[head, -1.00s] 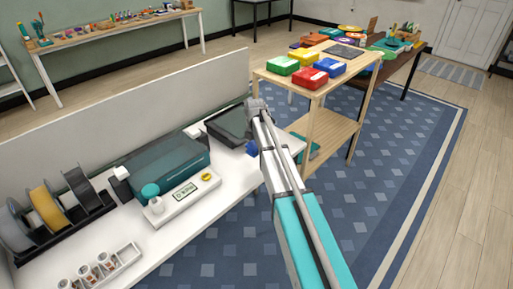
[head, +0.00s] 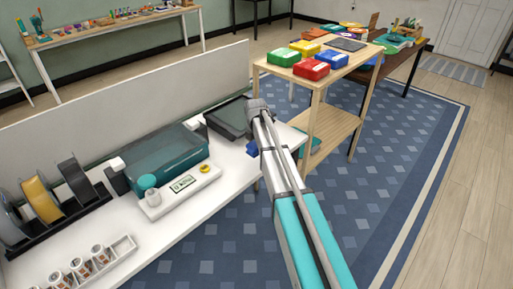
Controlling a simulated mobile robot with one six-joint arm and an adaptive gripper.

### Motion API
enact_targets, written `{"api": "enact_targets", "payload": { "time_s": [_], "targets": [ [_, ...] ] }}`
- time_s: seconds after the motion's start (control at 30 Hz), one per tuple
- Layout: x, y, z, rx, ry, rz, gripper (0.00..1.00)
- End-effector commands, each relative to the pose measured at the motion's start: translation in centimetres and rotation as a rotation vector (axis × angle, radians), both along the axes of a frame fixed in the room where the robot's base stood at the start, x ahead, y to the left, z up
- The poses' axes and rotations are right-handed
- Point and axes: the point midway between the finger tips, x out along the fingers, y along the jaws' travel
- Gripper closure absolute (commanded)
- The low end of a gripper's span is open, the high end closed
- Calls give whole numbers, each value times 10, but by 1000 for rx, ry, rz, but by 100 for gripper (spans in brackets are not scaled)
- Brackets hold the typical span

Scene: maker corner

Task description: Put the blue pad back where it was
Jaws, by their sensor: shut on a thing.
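A small blue piece (head: 251,148), which looks like the blue pad, shows at the left side of my arm, by the right end of the white workbench (head: 172,217). My arm covers part of it. I cannot tell from this view whether it touches the bench. My arm reaches up the middle of the head view to a grey joint near the dark-topped tray (head: 229,118). My gripper is hidden behind the arm, so its fingers do not show.
A teal-lidded machine (head: 165,162), a white unit with a small display (head: 181,186) and spools (head: 45,197) stand on the bench. A wooden shelf (head: 312,84) with coloured boxes, including a blue one (head: 333,58), stands right of my arm. Open rug (head: 385,150) lies beyond.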

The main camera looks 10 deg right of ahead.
Motion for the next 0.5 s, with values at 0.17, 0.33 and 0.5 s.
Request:
{"api": "enact_targets", "payload": {
  "time_s": [0.17,0.33,0.5],
  "targets": [
    [0,0,-16,0,0,0,67],
    [0,0,-28,0,0,0,67],
    [0,0,-39,0,0,0,67]
  ]
}}
